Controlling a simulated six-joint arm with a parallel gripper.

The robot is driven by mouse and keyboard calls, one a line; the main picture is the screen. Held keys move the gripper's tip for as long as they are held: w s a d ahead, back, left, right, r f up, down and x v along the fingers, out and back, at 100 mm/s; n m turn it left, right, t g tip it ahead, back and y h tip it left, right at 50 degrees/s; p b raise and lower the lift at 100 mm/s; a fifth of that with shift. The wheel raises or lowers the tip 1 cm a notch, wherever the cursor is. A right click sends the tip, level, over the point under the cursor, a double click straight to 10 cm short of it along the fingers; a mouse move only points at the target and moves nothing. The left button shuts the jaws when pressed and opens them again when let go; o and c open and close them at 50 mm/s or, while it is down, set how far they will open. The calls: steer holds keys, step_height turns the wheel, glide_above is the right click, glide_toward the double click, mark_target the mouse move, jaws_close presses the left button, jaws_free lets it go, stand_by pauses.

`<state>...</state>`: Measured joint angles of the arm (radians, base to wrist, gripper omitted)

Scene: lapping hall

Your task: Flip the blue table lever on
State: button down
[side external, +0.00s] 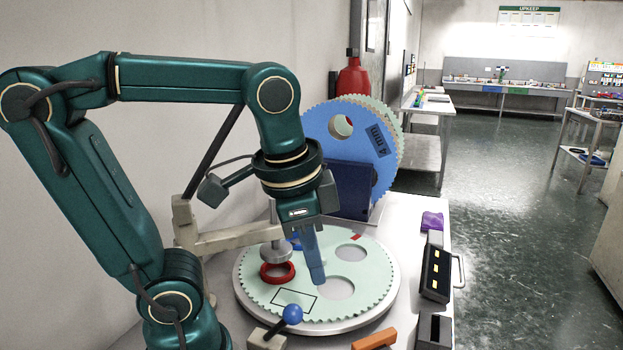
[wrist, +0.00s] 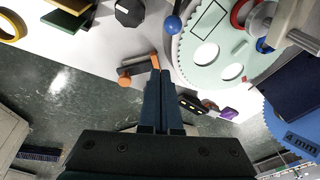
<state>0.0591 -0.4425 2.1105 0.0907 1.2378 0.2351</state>
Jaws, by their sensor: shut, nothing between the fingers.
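The blue table lever is a round blue knob (side external: 292,313) on a short dark stem, leaning up to the right from a small pale base (side external: 267,338) at the table's front. The knob also shows at the top of the wrist view (wrist: 172,25), beside the toothed plate. My gripper (side external: 318,281) points down over the pale green toothed plate, behind and a little right of the knob, apart from it. Its fingers are together and empty, as the wrist view also shows (wrist: 160,76). The lever's base is hard to make out in the wrist view.
The pale green toothed plate (side external: 355,309) carries a red ring (side external: 277,273). A blue toothed disc (side external: 351,131) stands behind. An orange piece (side external: 374,339) lies at the front edge. A black box with yellow marks (side external: 436,273) and a purple cloth (side external: 432,221) are at the right edge.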

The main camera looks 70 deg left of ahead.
mark_target(281, 326)
steer(key=w+d+f+m+g+y, duration=0.1)
steer(key=w+d+f+m+g, duration=0.1)
steer(key=w+f+m+g, duration=0.1)
steer(key=shift+w+f+m+g+y, duration=0.25)
steer(key=shift+w+m+g+y, duration=0.25)
steer(key=shift+w, duration=0.55)
steer(key=x, duration=0.9)
steer(key=shift+s+f, duration=0.2)
steer(key=shift+f, duration=0.05)
steer(key=shift+s+a+f, duration=0.1)
steer(key=shift+s+f, duration=0.05)
steer(key=shift+s+a+r, duration=0.4)
steer(key=shift+s+r, duration=0.1)
steer(key=shift+s, duration=0.1)
steer(key=shift+s+a+r, duration=0.4)
steer(key=shift+s+r, duration=0.15)
steer(key=shift+s, duration=0.05)
steer(key=shift+r, duration=0.1)
